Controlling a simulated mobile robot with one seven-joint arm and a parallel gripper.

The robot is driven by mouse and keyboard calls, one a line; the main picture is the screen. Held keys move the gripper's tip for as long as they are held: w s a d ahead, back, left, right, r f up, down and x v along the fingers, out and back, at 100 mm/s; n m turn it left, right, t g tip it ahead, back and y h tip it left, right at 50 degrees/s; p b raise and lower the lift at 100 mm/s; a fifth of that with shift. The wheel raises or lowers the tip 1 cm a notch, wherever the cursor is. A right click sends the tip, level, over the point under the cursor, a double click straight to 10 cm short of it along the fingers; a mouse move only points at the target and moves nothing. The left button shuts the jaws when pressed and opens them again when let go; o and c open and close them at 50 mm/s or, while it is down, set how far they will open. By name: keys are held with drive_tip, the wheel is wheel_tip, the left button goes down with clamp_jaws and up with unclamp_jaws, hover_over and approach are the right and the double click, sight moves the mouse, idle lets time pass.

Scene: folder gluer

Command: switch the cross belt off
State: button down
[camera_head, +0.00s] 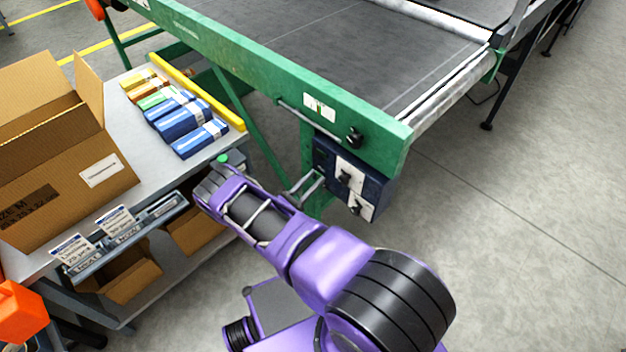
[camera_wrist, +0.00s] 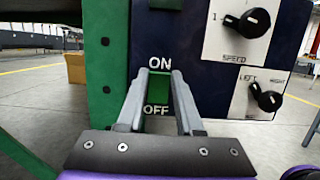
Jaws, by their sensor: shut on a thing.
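The cross belt's dark blue control box (camera_head: 352,178) hangs under the green frame at the near end of the belt. In the wrist view, a green switch (camera_wrist: 158,90) sits on the box between the white words ON above and OFF below. My gripper (camera_wrist: 160,74) has its two grey fingers on either side of the switch, shut on it. In the head view my gripper (camera_head: 316,178) reaches the left side of the box, and the switch is hidden there. I cannot tell which way the switch is set.
Two black knobs on white plates, the upper SPEED knob (camera_wrist: 254,22) and a lower knob (camera_wrist: 268,98), are right of the switch. The green belt frame (camera_head: 270,75) is above. A table (camera_head: 120,318) with an open carton (camera_head: 60,150) and folded boxes stands left. Floor at right is clear.

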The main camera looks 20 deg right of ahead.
drive_tip(key=c, duration=0.6)
unclamp_jaws()
drive_tip(key=shift+o, duration=0.2)
drive_tip(key=v, duration=1.7)
drive_tip(key=shift+a, duration=0.2)
